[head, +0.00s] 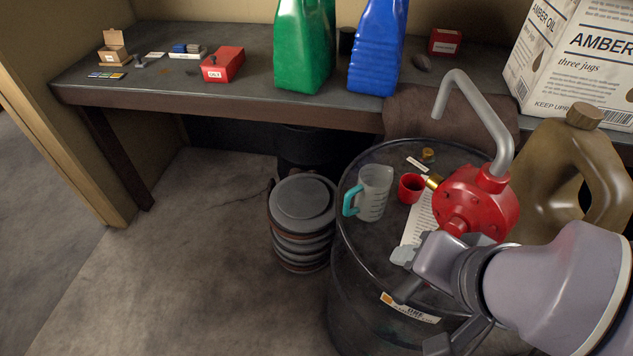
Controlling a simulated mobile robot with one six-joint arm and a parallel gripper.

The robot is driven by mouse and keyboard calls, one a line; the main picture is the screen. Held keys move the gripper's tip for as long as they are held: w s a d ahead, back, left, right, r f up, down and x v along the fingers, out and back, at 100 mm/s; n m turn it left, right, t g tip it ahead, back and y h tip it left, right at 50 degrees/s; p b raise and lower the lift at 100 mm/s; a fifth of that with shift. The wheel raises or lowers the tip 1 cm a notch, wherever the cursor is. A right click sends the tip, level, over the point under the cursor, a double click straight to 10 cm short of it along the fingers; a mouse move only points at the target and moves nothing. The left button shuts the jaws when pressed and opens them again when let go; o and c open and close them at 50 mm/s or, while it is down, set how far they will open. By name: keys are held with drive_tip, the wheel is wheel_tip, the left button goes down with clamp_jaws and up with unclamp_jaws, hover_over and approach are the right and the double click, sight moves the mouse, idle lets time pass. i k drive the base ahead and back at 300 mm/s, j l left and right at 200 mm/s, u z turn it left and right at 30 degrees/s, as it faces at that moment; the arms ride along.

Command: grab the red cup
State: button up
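The small red cup (409,190) stands upright on the lid of the dark oil drum (352,250). It sits between a clear measuring jug (374,194) with a teal handle and the red pump (478,200), whose brass spout points at the cup's right edge. My gripper (420,299) is in front of the pump, lower than the cup in the picture and apart from it. Its two fingers are spread wide, one near the paper on the lid and one by the drum's front. I see nothing held between them.
A brown jug (568,180) stands right of the pump. A paper sheet (416,222) lies on the lid. Behind is a workbench (210,98) with green (304,45) and blue (377,48) bottles.

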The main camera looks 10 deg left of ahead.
sight(411, 187)
drive_tip(key=i+j+z, duration=0.3)
drive_tip(key=j+z, duration=0.15)
drive_tip(key=j, duration=0.3)
drive_tip(key=i+j+z, duration=0.15)
drive_tip(key=j+z, duration=0.35)
drive_tip(key=j, duration=0.35)
drive_tip(key=j+z, duration=0.45)
drive_tip(key=j, duration=0.4)
drive_tip(key=k+j+z, duration=0.15)
drive_tip(key=j+z, duration=0.3)
drive_tip(key=j, duration=0.4)
